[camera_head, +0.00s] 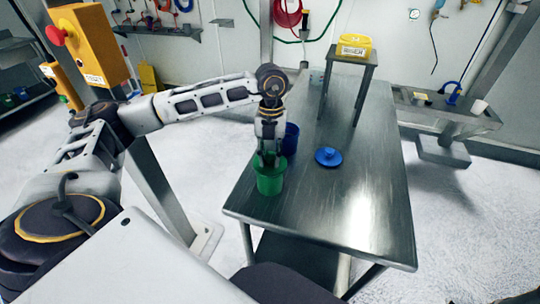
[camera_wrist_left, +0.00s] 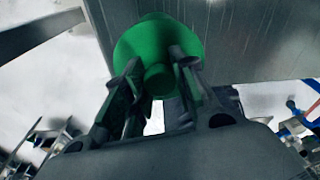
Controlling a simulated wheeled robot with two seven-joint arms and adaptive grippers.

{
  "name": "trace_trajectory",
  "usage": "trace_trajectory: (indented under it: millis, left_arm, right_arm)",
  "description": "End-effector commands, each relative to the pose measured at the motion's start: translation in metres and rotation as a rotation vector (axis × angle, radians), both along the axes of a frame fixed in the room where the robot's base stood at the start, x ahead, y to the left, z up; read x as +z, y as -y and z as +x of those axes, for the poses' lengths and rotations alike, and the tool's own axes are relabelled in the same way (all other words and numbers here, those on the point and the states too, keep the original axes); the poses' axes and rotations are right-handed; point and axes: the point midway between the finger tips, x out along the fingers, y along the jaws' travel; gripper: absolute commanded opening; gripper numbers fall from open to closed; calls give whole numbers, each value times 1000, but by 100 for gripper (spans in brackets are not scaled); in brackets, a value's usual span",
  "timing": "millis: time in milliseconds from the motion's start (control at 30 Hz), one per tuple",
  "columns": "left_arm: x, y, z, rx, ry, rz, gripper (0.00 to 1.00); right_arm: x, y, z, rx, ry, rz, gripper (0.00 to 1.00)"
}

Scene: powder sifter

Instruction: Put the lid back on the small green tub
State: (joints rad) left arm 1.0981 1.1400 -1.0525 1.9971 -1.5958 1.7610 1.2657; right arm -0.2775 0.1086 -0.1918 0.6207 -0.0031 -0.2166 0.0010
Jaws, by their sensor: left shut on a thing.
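The small green tub (camera_head: 269,184) stands at the left edge of the steel table in the head view. My left gripper (camera_head: 268,156) points down right over its mouth. In the left wrist view, the fingers (camera_wrist_left: 157,82) are shut on the knob of a round green lid (camera_wrist_left: 135,47). The lid is at or just over the tub's rim; I cannot tell whether it is seated, as the gripper hides part of it. My right gripper is not in view.
A blue tub (camera_head: 291,137) stands just behind the green one, partly hidden by my left gripper. A blue lid (camera_head: 328,157) lies on the steel table (camera_head: 350,205) to the right. A yellow bin (camera_head: 353,46) sits on a stand behind. The table's front right is clear.

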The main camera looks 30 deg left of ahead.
Motion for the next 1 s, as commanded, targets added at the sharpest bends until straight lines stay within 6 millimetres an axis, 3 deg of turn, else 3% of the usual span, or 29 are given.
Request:
trace_trajectory:
  millis: [467,833,867,1000]
  left_arm:
    - [0,0,0,0,0,0,3]
    - [0,0,0,0,0,0,3]
    - [0,0,0,0,0,0,28]
    - [0,0,0,0,0,0,46]
  right_arm:
    - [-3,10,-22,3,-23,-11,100]
    - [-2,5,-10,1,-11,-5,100]
    - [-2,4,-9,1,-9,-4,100]
    - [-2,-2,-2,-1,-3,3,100]
